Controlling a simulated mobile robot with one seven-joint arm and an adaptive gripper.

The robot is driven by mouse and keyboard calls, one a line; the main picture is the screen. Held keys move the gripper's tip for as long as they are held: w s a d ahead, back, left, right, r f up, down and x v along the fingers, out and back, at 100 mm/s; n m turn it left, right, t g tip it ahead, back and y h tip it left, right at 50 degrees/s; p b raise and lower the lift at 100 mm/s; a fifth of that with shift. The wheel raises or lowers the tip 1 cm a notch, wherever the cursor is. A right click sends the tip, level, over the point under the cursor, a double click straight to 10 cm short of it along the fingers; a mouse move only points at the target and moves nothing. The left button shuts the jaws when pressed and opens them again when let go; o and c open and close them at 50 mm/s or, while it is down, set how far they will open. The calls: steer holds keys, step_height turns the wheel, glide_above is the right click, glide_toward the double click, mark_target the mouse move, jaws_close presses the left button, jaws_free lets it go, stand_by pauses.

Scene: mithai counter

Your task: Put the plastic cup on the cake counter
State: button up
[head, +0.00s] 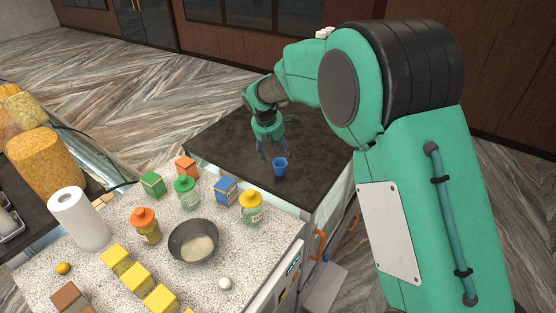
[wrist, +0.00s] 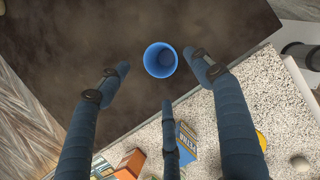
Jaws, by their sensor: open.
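The blue plastic cup (head: 280,167) is upright at the dark-topped counter (head: 225,140), near the edge beside the speckled counter. A dark shadow lies just under it; I cannot tell if its base touches the surface. In the wrist view I look into the open mouth of the cup (wrist: 160,60), which lies between the tips of two spread fingers. My gripper (head: 274,156) is open, just left of and behind the cup in the head view. In the wrist view my gripper (wrist: 160,75) has a third finger lower down, short of the cup.
The speckled counter (head: 75,275) adjoins the dark top. It holds a grey bowl (head: 182,249), a green jar (head: 187,194), a yellow-lidded jar (head: 251,208), a blue box (head: 225,190), an orange box (head: 186,167) and a paper roll (head: 80,220). The dark top is otherwise clear.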

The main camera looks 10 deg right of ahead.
steer(key=shift+v, duration=1.6)
steer(key=s+d+r+m+t+y, duration=0.1)
steer(key=s+d+r+m, duration=0.2)
steer(key=s+r+m, duration=0.65)
steer(key=s+d+r+m, duration=0.2)
steer(key=s+r+m, duration=0.3)
steer(key=s, duration=0.8)
steer(key=s+m+t+y, duration=0.1)
steer(key=s+m, duration=1.1)
steer(key=s, duration=1.1)
steer(key=shift+s+d+y, duration=0.25)
steer(key=shift+d+y, duration=0.05)
steer(key=shift+d, duration=0.1)
